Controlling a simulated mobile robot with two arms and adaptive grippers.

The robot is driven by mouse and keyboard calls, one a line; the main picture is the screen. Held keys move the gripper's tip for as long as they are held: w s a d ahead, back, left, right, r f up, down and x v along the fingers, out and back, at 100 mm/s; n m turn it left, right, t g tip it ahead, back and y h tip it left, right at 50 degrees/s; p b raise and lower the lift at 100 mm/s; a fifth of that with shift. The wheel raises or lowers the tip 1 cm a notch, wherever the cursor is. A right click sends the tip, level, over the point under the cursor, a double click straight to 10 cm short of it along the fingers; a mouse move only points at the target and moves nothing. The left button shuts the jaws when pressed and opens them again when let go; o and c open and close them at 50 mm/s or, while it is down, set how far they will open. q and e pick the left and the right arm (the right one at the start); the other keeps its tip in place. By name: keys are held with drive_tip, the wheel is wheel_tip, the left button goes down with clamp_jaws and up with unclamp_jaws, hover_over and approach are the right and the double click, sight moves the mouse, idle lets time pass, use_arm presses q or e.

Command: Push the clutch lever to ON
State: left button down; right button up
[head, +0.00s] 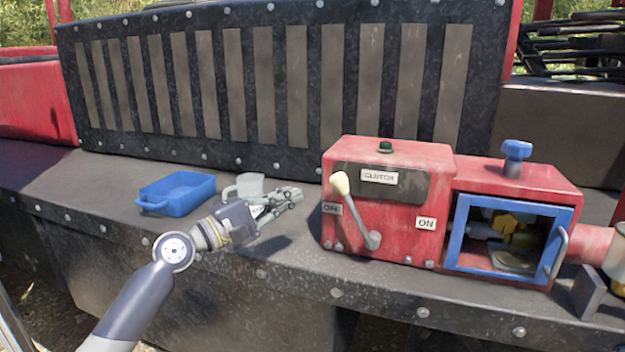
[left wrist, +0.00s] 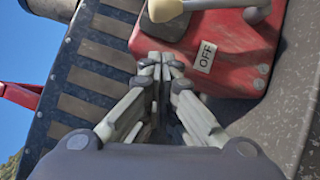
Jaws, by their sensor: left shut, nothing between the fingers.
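The clutch lever (head: 357,213) is on the front of the red clutch box (head: 400,215). Its cream knob leans up and left, near the OFF label (head: 332,208); the ON label (head: 426,223) is right of the pivot. My left gripper (head: 297,194) is shut and empty, left of the box and apart from the lever in the head view. In the left wrist view, the shut fingertips (left wrist: 160,64) point toward the box near its OFF label (left wrist: 205,56), with the lever's knob (left wrist: 165,10) at the top edge. My right gripper is not in view.
A blue tray (head: 178,193) and a clear mug (head: 248,184) are behind my left arm on the dark ledge. Right of the lever is a blue-framed opening (head: 510,240) with a handle, under a blue knob (head: 516,155). The ledge in front of the box is clear.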

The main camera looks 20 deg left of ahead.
use_arm(q)
drive_tip(key=d+p, duration=0.1)
drive_tip(key=w+d+r+p, duration=0.1)
drive_tip(key=d, duration=0.1)
drive_tip(key=w+d+p, duration=0.1)
drive_tip(key=d, duration=0.1)
drive_tip(key=shift+w+r, duration=0.15)
drive_tip(key=shift+r, duration=0.05)
drive_tip(key=shift+a+r, duration=0.1)
